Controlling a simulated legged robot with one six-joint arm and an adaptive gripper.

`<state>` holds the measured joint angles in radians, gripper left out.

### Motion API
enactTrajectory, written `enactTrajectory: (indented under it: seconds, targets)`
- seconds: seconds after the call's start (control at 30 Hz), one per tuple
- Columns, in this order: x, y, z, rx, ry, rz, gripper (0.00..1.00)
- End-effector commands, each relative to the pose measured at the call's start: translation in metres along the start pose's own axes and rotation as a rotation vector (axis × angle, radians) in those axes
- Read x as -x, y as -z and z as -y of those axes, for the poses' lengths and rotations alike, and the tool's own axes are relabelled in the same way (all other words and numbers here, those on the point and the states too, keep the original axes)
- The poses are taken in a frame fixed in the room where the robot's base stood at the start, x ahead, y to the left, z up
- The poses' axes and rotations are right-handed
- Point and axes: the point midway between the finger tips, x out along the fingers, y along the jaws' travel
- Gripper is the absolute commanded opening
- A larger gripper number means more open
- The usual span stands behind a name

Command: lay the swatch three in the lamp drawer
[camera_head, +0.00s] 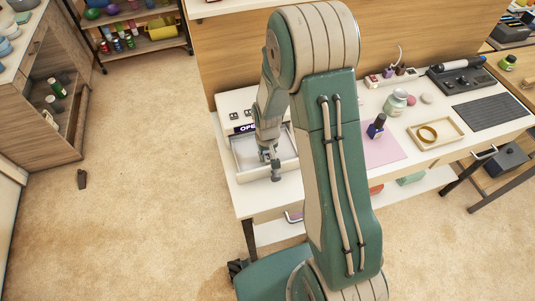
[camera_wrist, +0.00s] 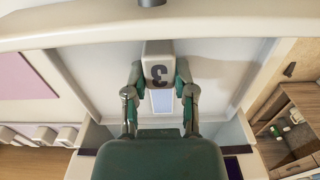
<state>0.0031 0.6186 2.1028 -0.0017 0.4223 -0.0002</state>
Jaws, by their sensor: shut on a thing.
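Swatch three, a pale piece with a dark "3" (camera_wrist: 158,72), is between the two fingers of my gripper (camera_wrist: 160,84) in the wrist view. The "3" appears upside down, and a pale bluish panel shows just below it. My gripper (camera_head: 270,165) is shut on the swatch over the white, open-topped drawer (camera_head: 240,172) at the desk's left end. Pale drawer walls (camera_wrist: 62,85) surround the gripper in the wrist view. I cannot tell whether the swatch touches the drawer floor. My arm hides part of the drawer in the head view.
An "OPEN" sign (camera_head: 245,128) stands behind the drawer. Several pale blocks (camera_wrist: 42,136) show at left in the wrist view.

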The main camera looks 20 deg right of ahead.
Motion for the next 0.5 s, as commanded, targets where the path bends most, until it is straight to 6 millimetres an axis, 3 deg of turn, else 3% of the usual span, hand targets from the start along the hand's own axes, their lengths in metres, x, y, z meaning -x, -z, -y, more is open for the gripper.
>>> enactTrajectory:
  seconds: [0.27, 0.3, 0.33, 0.37, 0.5]
  targets:
    - [-0.0016, 0.0001, -0.0014, 0.000, 0.002, -0.001, 0.06]
    - [-0.0015, 0.0002, -0.0016, 0.000, 0.002, -0.001, 0.48]
    - [-0.0013, 0.0003, -0.0016, 0.000, 0.002, -0.001, 0.61]
    - [-0.0013, 0.0003, -0.0015, 0.000, 0.002, -0.001, 0.69]
    - [-0.0012, 0.0002, -0.0006, 0.000, 0.001, -0.001, 0.69]
